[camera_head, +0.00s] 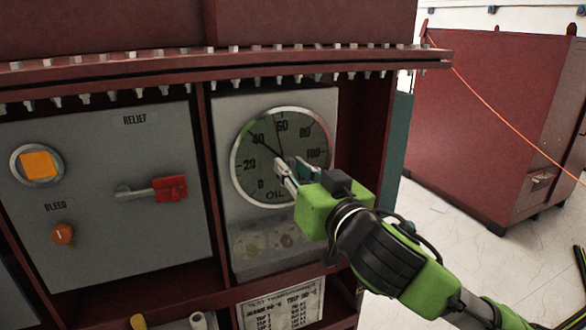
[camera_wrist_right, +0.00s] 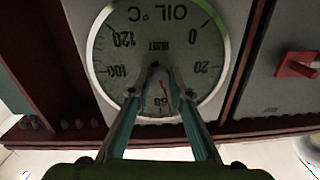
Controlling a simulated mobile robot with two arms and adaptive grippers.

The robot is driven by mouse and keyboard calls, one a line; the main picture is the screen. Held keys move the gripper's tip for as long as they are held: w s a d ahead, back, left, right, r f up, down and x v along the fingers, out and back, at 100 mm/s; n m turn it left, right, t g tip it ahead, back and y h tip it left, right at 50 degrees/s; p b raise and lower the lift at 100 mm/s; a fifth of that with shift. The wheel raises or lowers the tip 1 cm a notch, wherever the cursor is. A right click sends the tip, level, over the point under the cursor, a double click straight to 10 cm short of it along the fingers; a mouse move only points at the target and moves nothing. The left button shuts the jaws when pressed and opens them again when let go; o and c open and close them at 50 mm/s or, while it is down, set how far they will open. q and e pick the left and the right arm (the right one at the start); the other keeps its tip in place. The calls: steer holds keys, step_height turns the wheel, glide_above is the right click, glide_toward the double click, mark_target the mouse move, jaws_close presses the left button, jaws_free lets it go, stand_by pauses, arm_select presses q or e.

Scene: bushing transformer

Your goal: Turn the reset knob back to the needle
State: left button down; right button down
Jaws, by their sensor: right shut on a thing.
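The round oil temperature gauge (camera_head: 245,181) is on the grey panel, with its numbered dial facing me. In the head view a dark needle points toward 40, and a thinner line runs up near 60. My right gripper (camera_head: 287,172) is at the dial's centre, shut on the small reset knob (camera_wrist_right: 155,66). In the wrist view the gauge (camera_wrist_right: 108,55) appears upside down. A thin reddish needle (camera_wrist_right: 163,88) shows between the fingers, below the knob. The fingers hide much of the knob and any mark on it. My left gripper is not in view.
Left of the gauge are an orange square button (camera_head: 39,164), a red-handled relief lever (camera_head: 169,188) and an orange bleed knob (camera_head: 62,234). A bolted red ledge (camera_head: 230,66) juts out above. A label plate (camera_head: 282,304) is below. Open floor lies at right before a red cabinet (camera_head: 487,120).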

steer(key=shift+r, duration=0.1)
steer(key=n+p, duration=0.2)
steer(key=n, duration=0.1)
steer(key=shift+n+p, duration=0.8)
steer(key=shift+n, duration=0.8)
steer(key=c, duration=1.8)
jaws_free()
steer(key=shift+c, duration=0.2)
